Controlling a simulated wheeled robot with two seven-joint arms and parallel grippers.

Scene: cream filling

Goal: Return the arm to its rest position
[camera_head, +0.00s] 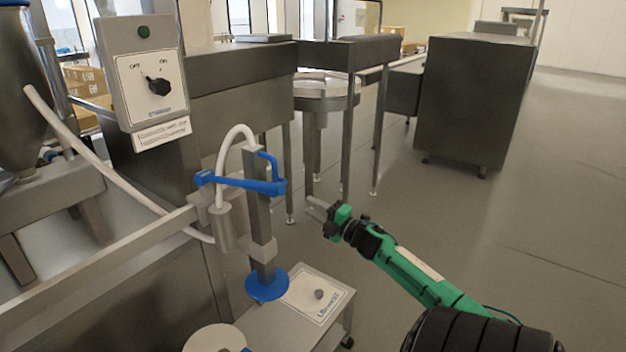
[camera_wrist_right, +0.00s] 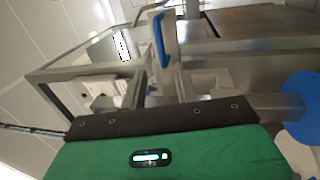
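My right arm, green and black, reaches in from the lower right in the head view. Its gripper (camera_head: 315,208) is held in the air to the right of the filling machine's blue lever (camera_head: 243,183), apart from it. The two fingers look parted with nothing between them; they also show in the right wrist view (camera_wrist_right: 160,88). The blue lever shows there too (camera_wrist_right: 160,40). My left arm and gripper are out of view.
A control box (camera_head: 150,80) with a black OFF/ON knob stands at the left. Below the nozzle column is a blue disc (camera_head: 267,285), beside a small panel with a knob (camera_head: 318,295). A steel cabinet (camera_head: 470,100) stands at the back right. The floor at right is clear.

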